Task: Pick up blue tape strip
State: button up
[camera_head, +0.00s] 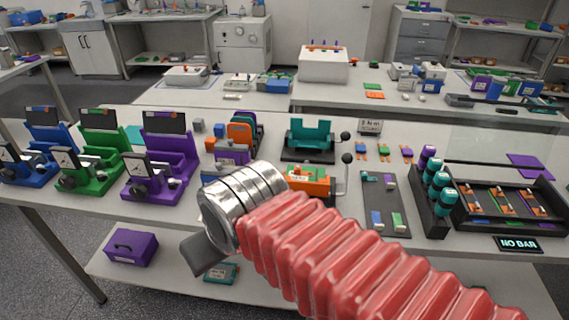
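No blue tape strip can be made out for certain. Small blue-and-orange pieces (359,150) lie on the white bench behind a dark board, in a row with a green one and another. A small blue block (376,219) sits at the near end of that board, beside a light green block. My arm's red bellows and silver wrist cross the front of the bench. My gripper (204,255) shows only as a dark grey piece below the wrist, near the bench's front edge. Its fingertips cannot be told apart, and nothing is seen held in it.
Blue, green and purple fixtures (172,160) stand on the left. A teal-and-black press (309,140) and an orange device (312,184) stand behind my wrist. Teal cylinders (437,185) and a black tray (464,218) are on the right. A purple box (131,247) sits on the lower shelf.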

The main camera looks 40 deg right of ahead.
aim_at(378, 225)
jog(key=z, duration=0.55)
jog(key=k, duration=1.35)
jog(key=z, duration=0.8)
jog(key=i, duration=1.4)
jog(key=z, duration=0.3)
